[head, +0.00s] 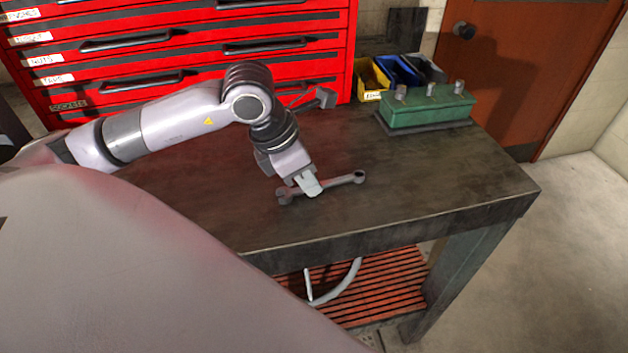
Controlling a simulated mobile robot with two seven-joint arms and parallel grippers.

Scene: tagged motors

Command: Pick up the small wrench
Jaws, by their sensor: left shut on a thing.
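The small wrench (341,181) is a grey metal wrench on or just above the dark workbench top. Its ring end points right and its open end points left. My left gripper (312,190) reaches down from above and is shut on the middle of the wrench handle. The fingers hide that part of the handle. I cannot tell whether the wrench touches the bench. My right gripper is not in view.
The workbench (430,175) has free room right of the wrench. A green block with metal posts (425,111) stands at the back right, beside yellow (371,77) and blue (393,70) bins. A red tool chest (200,22) stands behind. A red slatted shelf (385,290) lies below.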

